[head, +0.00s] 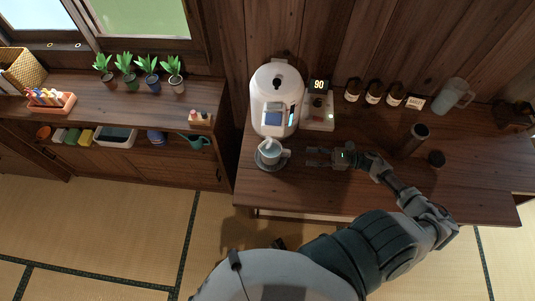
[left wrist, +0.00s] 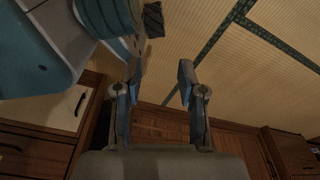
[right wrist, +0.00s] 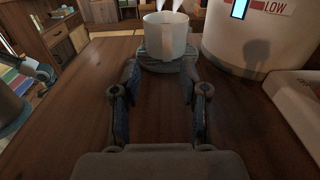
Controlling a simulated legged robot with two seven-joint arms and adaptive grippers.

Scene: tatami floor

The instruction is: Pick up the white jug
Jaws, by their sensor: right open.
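The white jug (head: 270,150) stands upright on a round dark base in front of the white machine on the wooden counter. In the right wrist view the jug (right wrist: 166,37) is straight ahead, just beyond the fingertips, with its round base (right wrist: 165,62) under it. My right gripper (head: 312,157) is open and empty, low over the counter to the right of the jug, its fingers pointing at it. In the right wrist view the gripper (right wrist: 160,80) has its fingers apart. My left gripper (left wrist: 158,75) is open and empty over the floor, away from the counter.
The white machine (head: 277,98) stands behind the jug, with a scale-like device (head: 318,112) showing 90 beside it. Several brown bottles (head: 374,92), a clear pitcher (head: 452,95) and a dark cylinder (head: 413,138) stand farther right. The counter's front strip (head: 330,195) is clear.

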